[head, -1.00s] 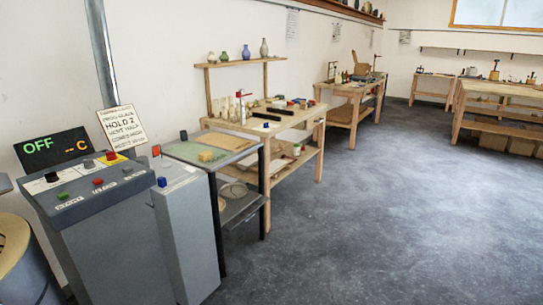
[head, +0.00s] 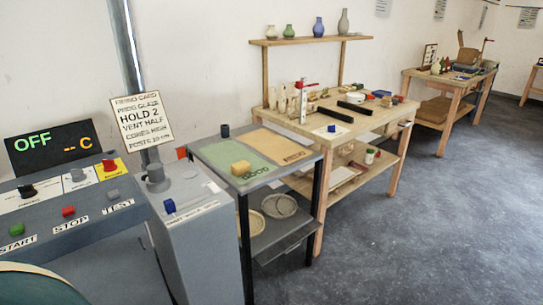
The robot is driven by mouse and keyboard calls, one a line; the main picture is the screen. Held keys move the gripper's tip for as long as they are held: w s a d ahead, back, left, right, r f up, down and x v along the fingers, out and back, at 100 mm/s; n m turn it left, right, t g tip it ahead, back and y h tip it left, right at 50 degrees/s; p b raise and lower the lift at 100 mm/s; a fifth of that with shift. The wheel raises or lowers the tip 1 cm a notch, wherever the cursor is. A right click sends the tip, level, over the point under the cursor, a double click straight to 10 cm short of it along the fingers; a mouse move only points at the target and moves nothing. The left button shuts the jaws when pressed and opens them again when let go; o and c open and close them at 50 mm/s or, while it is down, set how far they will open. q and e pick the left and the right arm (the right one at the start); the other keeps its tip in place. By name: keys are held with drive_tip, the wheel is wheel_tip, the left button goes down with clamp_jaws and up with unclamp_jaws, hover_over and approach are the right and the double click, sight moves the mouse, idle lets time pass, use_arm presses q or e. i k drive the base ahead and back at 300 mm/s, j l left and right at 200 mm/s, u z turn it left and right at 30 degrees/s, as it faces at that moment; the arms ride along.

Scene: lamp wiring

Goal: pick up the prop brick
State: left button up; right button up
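A small yellow-tan block (head: 241,168), the likeliest prop brick in view, lies on the green mat (head: 232,152) marked GOOD. It is near the front left of the grey side table (head: 270,180), close to the grey pedestal. Nothing touches it from above. Neither of my grippers shows in the head view.
The control console (head: 75,205) and the grey pedestal (head: 205,240) with a blue knob (head: 169,206) stand left of the side table. A brown mat (head: 283,147) lies beside the green one. A wooden workbench (head: 345,128) stands behind. The floor (head: 440,230) at right is clear.

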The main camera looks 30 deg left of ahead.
sight(242, 168)
drive_tip(key=i+j+z, duration=0.1)
drive_tip(key=i+z, duration=0.3)
drive_tip(key=i, duration=1.2)
drive_tip(key=i+j+u, duration=0.1)
drive_tip(key=i+u, duration=0.2)
drive_tip(key=u, duration=0.2)
drive_tip(key=i+u, duration=0.45)
drive_tip(key=i+l+u, duration=0.2)
drive_tip(key=u, duration=0.3)
drive_tip(key=i+u, duration=0.2)
drive_tip(key=u, duration=0.15)
drive_tip(key=i+u, duration=0.2)
drive_tip(key=u, duration=0.2)
